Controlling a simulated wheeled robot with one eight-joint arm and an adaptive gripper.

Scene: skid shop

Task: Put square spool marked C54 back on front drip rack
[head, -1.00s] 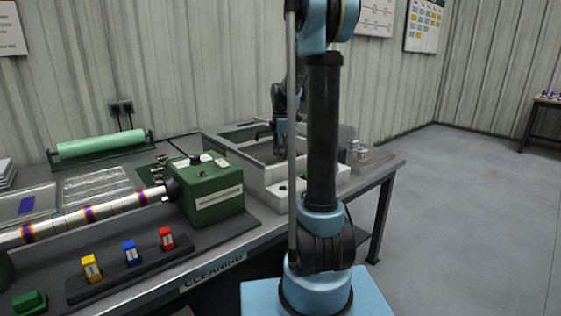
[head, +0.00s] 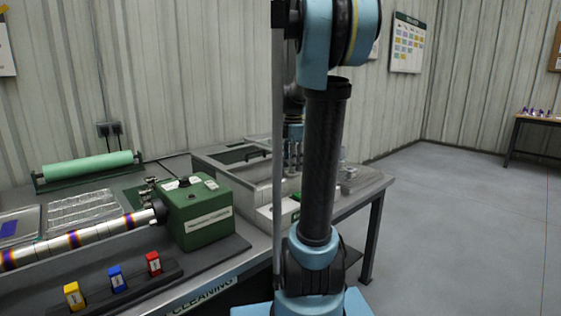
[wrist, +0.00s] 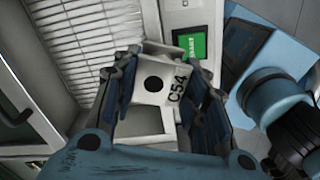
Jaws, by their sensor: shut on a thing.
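The square spool marked C54 (wrist: 153,87) is a pale block with a round dark hole, seen in the wrist view. My gripper (wrist: 160,75) is shut on it, one dark finger along each side. In the head view my gripper (head: 293,160) shows only in part behind my arm, above the cleaning bench's right end; the spool cannot be made out there. A wire rack (wrist: 70,50) lies left of the spool in the wrist view. A rack area (head: 362,178) also shows at the bench's right end in the head view. I cannot tell which one is the front drip rack.
A green START button (wrist: 191,44) is just right of the spool. A grey basin (head: 240,160), a green machine box (head: 196,213) and red, blue and yellow blocks (head: 116,279) occupy the bench. Floor to the right is clear.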

